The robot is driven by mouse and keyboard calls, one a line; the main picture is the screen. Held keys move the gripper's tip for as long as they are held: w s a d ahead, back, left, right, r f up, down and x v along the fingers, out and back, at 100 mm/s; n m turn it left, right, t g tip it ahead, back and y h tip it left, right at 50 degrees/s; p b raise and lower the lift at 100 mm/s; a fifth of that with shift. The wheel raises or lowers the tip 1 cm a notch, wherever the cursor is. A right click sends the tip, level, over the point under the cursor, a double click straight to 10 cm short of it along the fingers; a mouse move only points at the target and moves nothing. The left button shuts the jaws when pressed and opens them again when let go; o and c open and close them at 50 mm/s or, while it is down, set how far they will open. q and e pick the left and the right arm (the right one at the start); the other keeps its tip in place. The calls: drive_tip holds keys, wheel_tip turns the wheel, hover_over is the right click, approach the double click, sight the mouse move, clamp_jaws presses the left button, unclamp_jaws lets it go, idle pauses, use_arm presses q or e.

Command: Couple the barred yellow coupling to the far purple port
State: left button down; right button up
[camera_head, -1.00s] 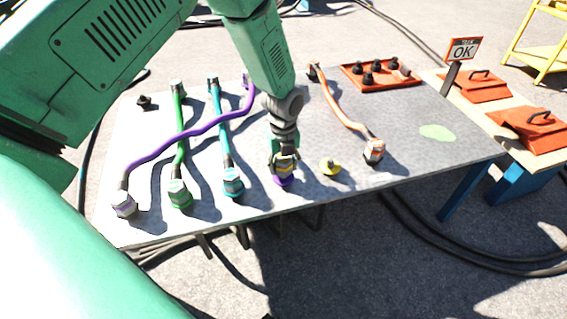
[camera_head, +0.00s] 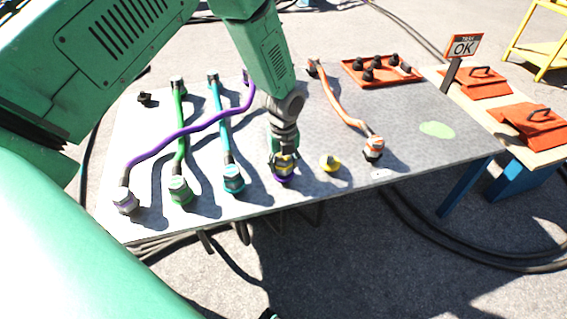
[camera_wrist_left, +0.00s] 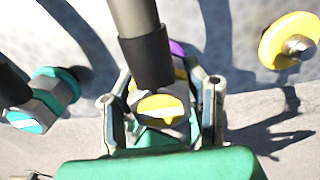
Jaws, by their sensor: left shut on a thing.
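My left gripper (camera_head: 284,150) points down near the table's front edge and is shut on the yellow coupling (camera_head: 287,164). The coupling's yellow face (camera_wrist_left: 160,106) shows between the two fingers in the left wrist view, with a dark-sleeved cable in front. A purple port (camera_head: 283,179) lies directly under the coupling; they look touching, but whether the coupling is seated I cannot tell. A bit of purple (camera_wrist_left: 177,48) shows behind the fingers. My right gripper is not in view.
A yellow port (camera_head: 330,163) is just right of the gripper, with an orange-cabled coupling (camera_head: 373,148) beyond. The teal coupling (camera_head: 233,177), green coupling (camera_head: 180,189) and purple-cabled coupling (camera_head: 126,200) stand left. An orange tray (camera_head: 350,65) sits at the back.

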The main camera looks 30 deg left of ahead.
use_arm(q)
drive_tip(key=shift+f, duration=0.35)
idle(0.4)
drive_tip(key=c, duration=0.8)
unclamp_jaws()
drive_tip(key=shift+c, duration=0.2)
wheel_tip(320, 180, up, 12)
drive_tip(key=shift+f, duration=0.1)
